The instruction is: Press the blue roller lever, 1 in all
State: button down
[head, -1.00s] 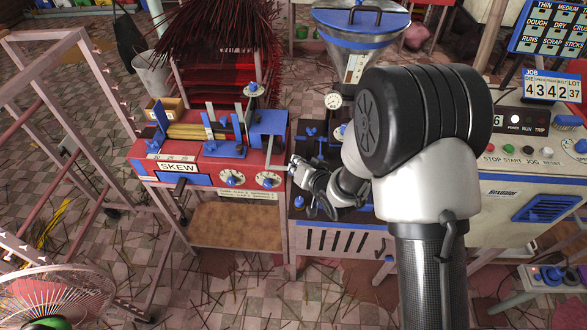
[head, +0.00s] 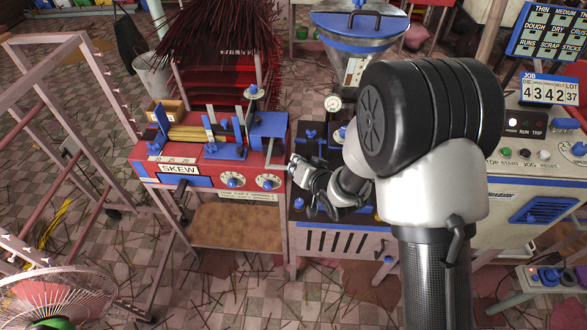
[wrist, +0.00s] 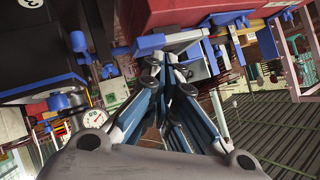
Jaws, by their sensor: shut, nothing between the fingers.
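My gripper (head: 296,163) is beside the right end of the red SKEW machine (head: 215,173) in the head view, near its gap to the dark-topped machine. In the wrist view my gripper (wrist: 154,66) is shut and empty, its fingertips together. A blue block (wrist: 149,44) with a grey bar is just beyond the tips, by the red housing (wrist: 185,14); I cannot tell if they touch. I cannot say for sure which blue part is the roller lever. Blue handles (head: 310,134) stand on the dark-topped machine; my forearm hides part of that machine.
A metal hopper (head: 357,50) with a blue rim and a round gauge (head: 333,103) stand behind my gripper. A control cabinet (head: 515,185) is on the right. Red incense racks (head: 222,70) stand behind, a pink frame (head: 70,150) and a fan (head: 50,300) at left. Sticks litter the floor.

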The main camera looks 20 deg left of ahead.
jog(key=shift+r, duration=0.3)
jog(key=shift+s+d+r+p, duration=0.1)
jog(key=shift+s+r+p, duration=0.15)
jog(key=shift+r+p, duration=0.45)
jog(key=shift+s+r+p, duration=0.25)
jog(key=shift+r+p, duration=0.1)
jog(key=shift+r, duration=0.6)
jog(key=shift+s+d+r+p, duration=0.1)
jog(key=shift+s+r+p, duration=0.15)
jog(key=shift+r+p, duration=0.45)
